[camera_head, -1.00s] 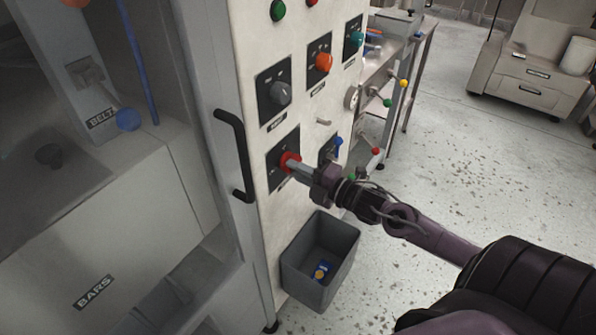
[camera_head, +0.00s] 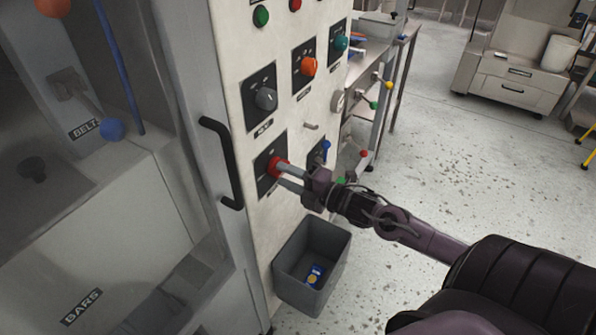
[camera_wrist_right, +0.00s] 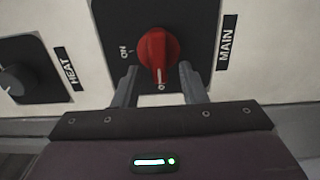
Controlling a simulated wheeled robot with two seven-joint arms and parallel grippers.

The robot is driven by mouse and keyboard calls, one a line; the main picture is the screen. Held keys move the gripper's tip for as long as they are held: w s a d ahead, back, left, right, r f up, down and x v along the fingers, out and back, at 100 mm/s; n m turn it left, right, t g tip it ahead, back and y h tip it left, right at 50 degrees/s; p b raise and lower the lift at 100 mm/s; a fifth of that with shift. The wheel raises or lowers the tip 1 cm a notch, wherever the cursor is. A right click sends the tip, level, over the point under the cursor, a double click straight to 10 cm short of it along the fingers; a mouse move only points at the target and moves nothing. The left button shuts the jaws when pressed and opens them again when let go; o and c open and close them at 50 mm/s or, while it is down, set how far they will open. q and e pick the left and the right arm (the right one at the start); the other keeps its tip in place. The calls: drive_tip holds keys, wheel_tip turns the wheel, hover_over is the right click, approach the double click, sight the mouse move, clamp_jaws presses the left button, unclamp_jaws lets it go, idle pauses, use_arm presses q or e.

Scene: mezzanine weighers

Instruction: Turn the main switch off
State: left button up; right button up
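The main switch is a red knob (camera_head: 276,167) on a black plate low on the cream panel. In the right wrist view the knob (camera_wrist_right: 157,48) shows with the labels MAIN and ON and an O mark. Its white pointer line faces the O mark, not ON. My right gripper (camera_head: 288,176) is at the knob, with its fingers spread. In the right wrist view the gripper (camera_wrist_right: 158,75) has one finger on each side of the knob's near end, with a visible gap on both sides. My left gripper is not in view.
A grey knob (camera_head: 265,99), an orange knob (camera_head: 308,67) and a teal knob (camera_head: 341,42) sit above. A small blue-handled switch (camera_head: 325,150) is to the right. A black door handle (camera_head: 228,165) stands left. A grey bin (camera_head: 311,268) is below.

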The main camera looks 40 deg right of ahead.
drive_tip(key=v, duration=0.7)
drive_tip(key=shift+s, duration=0.2)
idle(0.4)
